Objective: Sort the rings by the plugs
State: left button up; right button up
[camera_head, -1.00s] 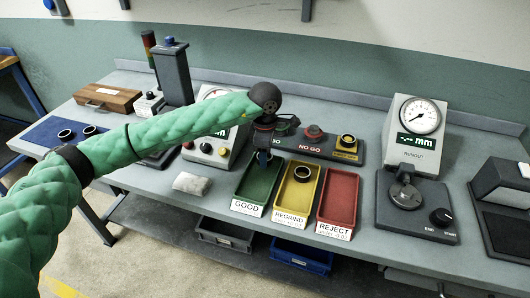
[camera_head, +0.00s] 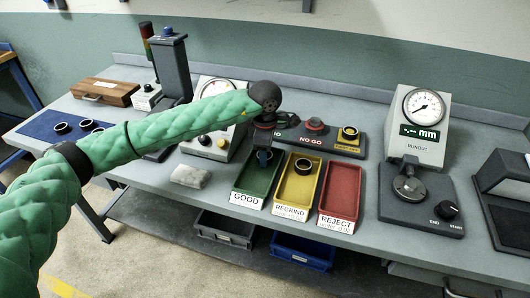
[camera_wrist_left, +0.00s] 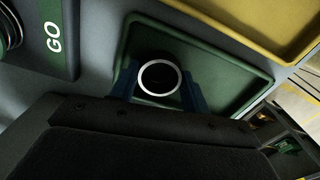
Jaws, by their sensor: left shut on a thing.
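My left gripper (camera_head: 264,157) is at the back part of the green GOOD tray (camera_head: 241,188). In the left wrist view its blue fingers (camera_wrist_left: 160,88) are shut on a dark ring with a bright rim (camera_wrist_left: 160,93), over the green tray (camera_wrist_left: 225,62). I cannot tell if the ring touches the tray floor. Another dark ring (camera_head: 303,165) lies in the yellow REGRIND tray (camera_head: 290,197). The red REJECT tray (camera_head: 338,190) looks empty. Several dark rings (camera_head: 62,128) lie on the blue mat (camera_head: 38,125). Behind the trays are the red NO GO plug (camera_head: 315,124) and a yellow plug (camera_head: 349,132); the GO plug is partly hidden.
The runout gauge (camera_head: 418,140) stands right of the trays. A grey cloth (camera_head: 190,176) lies left of them. A dial gauge box (camera_head: 222,118), a dark column (camera_head: 172,70) and a wooden case (camera_head: 106,92) stand further left. Bins (camera_head: 302,252) are under the bench.

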dwell(0.3)
pick_arm(q)
jog(key=o, duration=1.2)
jog(key=shift+r, duration=0.15)
